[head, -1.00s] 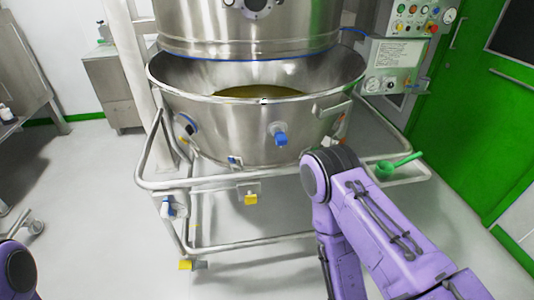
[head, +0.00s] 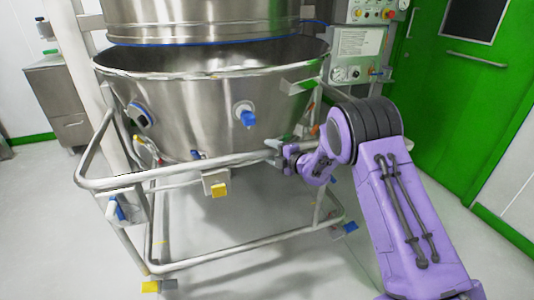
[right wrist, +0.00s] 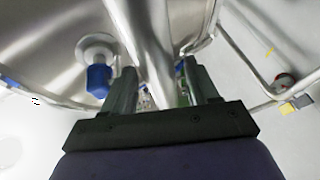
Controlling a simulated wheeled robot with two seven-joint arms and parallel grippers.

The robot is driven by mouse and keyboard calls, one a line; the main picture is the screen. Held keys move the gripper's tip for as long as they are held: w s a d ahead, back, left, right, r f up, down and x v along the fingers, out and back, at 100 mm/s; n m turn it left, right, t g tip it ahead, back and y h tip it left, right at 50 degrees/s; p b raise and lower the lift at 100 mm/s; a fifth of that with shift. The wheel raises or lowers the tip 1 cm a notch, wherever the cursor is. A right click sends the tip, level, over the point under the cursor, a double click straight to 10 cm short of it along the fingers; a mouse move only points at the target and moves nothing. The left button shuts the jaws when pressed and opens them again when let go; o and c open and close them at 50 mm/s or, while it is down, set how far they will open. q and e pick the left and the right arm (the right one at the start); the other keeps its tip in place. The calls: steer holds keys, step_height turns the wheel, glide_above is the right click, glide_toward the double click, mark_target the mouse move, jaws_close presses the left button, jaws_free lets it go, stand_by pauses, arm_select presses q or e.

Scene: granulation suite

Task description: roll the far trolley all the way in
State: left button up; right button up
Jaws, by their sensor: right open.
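My right gripper (head: 278,158) is at the front rail of the frame, right of the middle and below the bowl. In the right wrist view the open right gripper (right wrist: 160,78) has a finger on either side of a pale tube (right wrist: 146,40); I cannot tell whether either finger touches it. My left gripper is out of view.
A yellow-tipped castor pedal (head: 151,286) and a blue one (head: 350,227) show low on the frame. A control panel (head: 358,45) is behind on the right, beside a green door (head: 465,100). A steel cabinet (head: 58,100) stands back left. The floor in front is clear.

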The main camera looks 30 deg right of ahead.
steer(key=shift+x, duration=1.4)
jaws_close()
